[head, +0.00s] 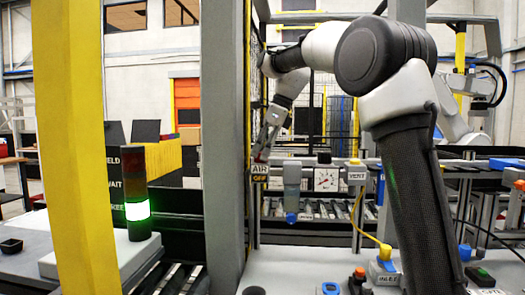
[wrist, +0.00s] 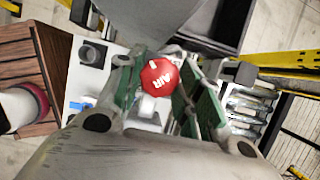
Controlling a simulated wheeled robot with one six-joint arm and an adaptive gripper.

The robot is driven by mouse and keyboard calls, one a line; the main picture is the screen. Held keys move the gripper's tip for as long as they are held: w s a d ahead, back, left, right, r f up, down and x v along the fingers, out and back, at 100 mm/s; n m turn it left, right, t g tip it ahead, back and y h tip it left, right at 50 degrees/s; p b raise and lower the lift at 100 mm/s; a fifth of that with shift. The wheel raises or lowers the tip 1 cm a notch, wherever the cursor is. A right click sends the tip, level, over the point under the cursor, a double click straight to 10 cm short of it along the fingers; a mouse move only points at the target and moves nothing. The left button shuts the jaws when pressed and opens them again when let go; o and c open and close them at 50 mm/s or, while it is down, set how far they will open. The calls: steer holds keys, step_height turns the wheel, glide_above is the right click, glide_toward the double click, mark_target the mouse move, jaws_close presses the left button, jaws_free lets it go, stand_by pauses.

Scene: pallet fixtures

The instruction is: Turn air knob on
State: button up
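The air knob is a round red knob (wrist: 160,77) marked "AIR" with a white pointer line, near the middle of the wrist view. My gripper (wrist: 166,85) has its green-padded fingers apart, one on each side of the knob. I cannot tell whether either pad touches it. In the head view my gripper (head: 264,145) points down at the air station, just above the black "AIR" sign (head: 259,169). An orange "OFF" label (head: 259,178) shows under it. The knob is mostly hidden by the gripper there.
A round pressure gauge (head: 326,180) and a "VENT" sign (head: 357,176) stand right of the air station. A filter bowl (head: 291,190) hangs between. A grey post (head: 222,140) rises close on the left. A signal tower (head: 138,200) glows green.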

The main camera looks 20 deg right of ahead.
steer(key=shift+c, duration=0.7)
steer(key=n+g, duration=0.1)
steer(key=n, duration=0.2)
steer(key=n+g, duration=0.1)
steer(key=n, duration=0.1)
steer(key=shift+w+n, duration=0.15)
steer(key=shift+n, duration=0.25)
steer(key=n+g, duration=0.2)
steer(key=n, duration=0.3)
steer(key=shift+w+n, duration=0.1)
steer(key=shift+n, duration=0.3)
steer(key=shift+h, duration=0.3)
steer(key=o, duration=1)
steer(key=shift+o, duration=0.2)
